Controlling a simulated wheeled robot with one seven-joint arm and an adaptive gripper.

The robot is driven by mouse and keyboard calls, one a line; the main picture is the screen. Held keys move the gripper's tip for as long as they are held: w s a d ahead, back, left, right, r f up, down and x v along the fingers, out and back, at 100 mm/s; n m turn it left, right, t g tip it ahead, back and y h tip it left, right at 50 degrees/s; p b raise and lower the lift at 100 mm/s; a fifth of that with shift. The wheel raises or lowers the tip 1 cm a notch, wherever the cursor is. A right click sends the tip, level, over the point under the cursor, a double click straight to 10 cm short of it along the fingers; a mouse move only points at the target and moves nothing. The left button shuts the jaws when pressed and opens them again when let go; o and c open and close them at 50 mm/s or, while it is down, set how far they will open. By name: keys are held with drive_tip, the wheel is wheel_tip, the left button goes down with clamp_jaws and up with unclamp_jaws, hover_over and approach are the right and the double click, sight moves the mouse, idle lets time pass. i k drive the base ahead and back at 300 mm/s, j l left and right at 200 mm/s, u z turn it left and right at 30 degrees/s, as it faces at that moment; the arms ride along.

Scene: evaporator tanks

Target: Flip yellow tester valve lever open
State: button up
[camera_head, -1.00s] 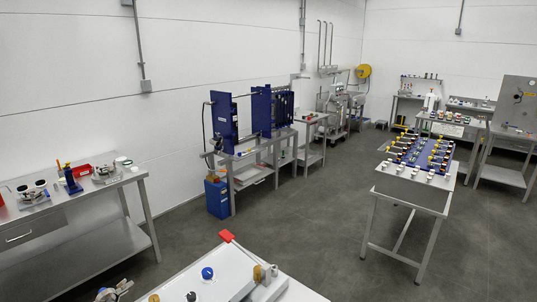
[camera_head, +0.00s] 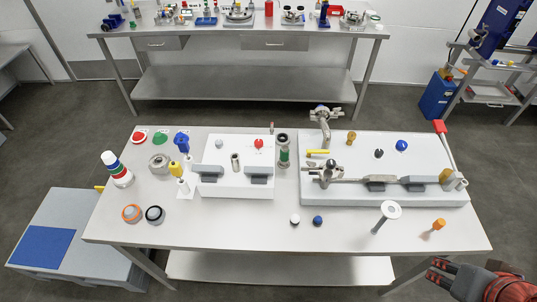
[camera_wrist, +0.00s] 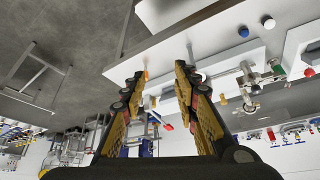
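A small yellow lever-like bar (camera_head: 318,153) lies flat near the back left of the large white board (camera_head: 400,193) on the workbench. A separate yellow-topped fixture (camera_head: 176,169) stands on a white base at the left, beside a blue-topped one (camera_head: 181,140). I cannot tell for sure which is the tester valve. My gripper (camera_head: 452,278) is at the lower right, off the bench's front right corner and far from both. In the wrist view my gripper (camera_wrist: 156,78) has its fingers apart with nothing held between them.
The workbench (camera_head: 260,232) carries a smaller white board (camera_head: 237,187), a standing metal post with a round top (camera_head: 391,211), an orange knob (camera_head: 438,225) and a red-tipped lever (camera_head: 440,127). Another bench (camera_head: 240,95) is behind.

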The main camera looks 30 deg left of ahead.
sight(310, 152)
drive_tip(key=u, duration=1.05)
drive_tip(key=i+j, duration=0.15)
drive_tip(key=j, duration=0.15)
drive_tip(key=i+j+z, duration=0.1)
drive_tip(key=i+j, duration=0.25)
drive_tip(key=j, duration=0.3)
